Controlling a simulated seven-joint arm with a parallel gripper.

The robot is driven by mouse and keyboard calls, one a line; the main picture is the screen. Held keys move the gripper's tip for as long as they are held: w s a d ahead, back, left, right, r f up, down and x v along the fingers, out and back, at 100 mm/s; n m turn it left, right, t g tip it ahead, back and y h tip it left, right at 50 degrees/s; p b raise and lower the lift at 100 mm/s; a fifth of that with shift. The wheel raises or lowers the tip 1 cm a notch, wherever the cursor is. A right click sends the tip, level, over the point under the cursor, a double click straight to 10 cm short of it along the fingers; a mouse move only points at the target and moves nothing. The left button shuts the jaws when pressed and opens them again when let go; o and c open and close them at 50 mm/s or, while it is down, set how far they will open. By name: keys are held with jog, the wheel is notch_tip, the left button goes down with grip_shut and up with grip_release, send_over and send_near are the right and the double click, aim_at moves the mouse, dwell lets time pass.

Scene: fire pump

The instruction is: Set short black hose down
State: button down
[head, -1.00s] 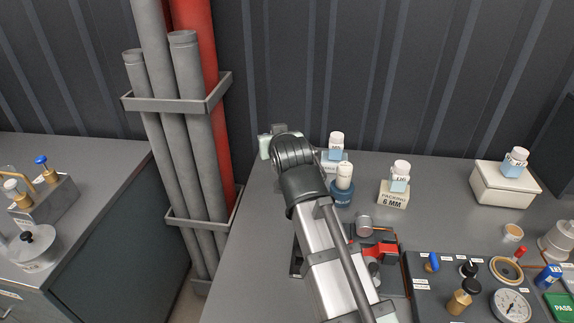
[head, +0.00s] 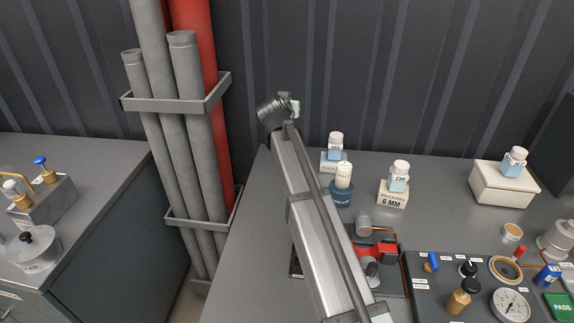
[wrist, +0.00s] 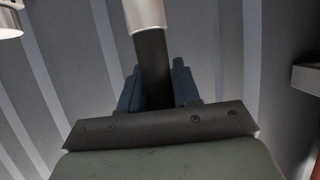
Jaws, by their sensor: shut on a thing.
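The short black hose (wrist: 153,58) shows in the wrist view, with a silver end fitting (wrist: 145,14) at the top of the picture. My gripper (wrist: 158,74) is shut on the black part, with one blue-grey finger on each side of it. The hose's lower part is hidden behind the dark gripper body. Behind it is the ribbed wall, and I see no surface touching the hose. In the head view my arm reaches up toward the wall, and I cannot make out the hose or the fingers there.
The grey bench (head: 445,180) carries a packing box (head: 393,194), a blue cup (head: 341,192), small bottles, a white box (head: 503,187) and a gauge panel (head: 470,290). Grey pipes (head: 195,120) and a red pipe stand left. A red-topped device (head: 376,251) sits beside my arm.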

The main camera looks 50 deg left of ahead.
notch_tip(320, 180, down, 13)
dwell(0.8)
jog(key=shift+f, duration=0.2)
jog(key=c, duration=0.8)
grip_release()
jog(key=shift+r, duration=0.1)
jog(key=shift+r, duration=0.1)
jog(key=v, duration=1.2)
